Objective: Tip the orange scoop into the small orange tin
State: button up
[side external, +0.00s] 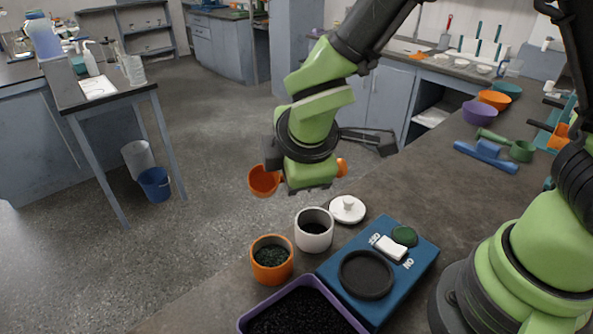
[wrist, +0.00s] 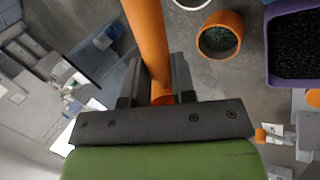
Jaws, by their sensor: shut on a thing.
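The small orange tin (side external: 272,266) stands upright near the bench's front edge, with dark green grains inside. It also shows in the wrist view (wrist: 205,50). My gripper (side external: 311,186) is shut on the handle of the orange scoop (side external: 263,182), above and behind the tin. The scoop's bowl sticks out to the left of my gripper, with its orange inside partly visible; I cannot tell whether it holds anything. In the wrist view, the scoop's handle (wrist: 148,45) runs up from between my fingers (wrist: 160,92). The scoop and tin are apart.
A white pot (side external: 314,240) stands beside the tin, with a white lid (side external: 347,211) behind it. A blue device (side external: 405,283) with a dark round plate is to the right. A purple tray (side external: 252,318) of black grains is in front. Other scoops (side external: 487,157) and bowls lie farther back.

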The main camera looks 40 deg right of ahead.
jog(key=shift+w+r+g+y, duration=0.15)
jog(key=shift+g+y, duration=0.25)
jog(key=shift+g, duration=0.3)
jog(key=shift+w+r+g+y, duration=0.1)
jog(key=shift+g+y, duration=0.3)
jog(key=shift+g, duration=0.3)
jog(key=shift+d, duration=0.1)
jog(key=g, duration=0.1)
jog(key=r+g+y, duration=0.1)
jog(key=g, duration=0.1)
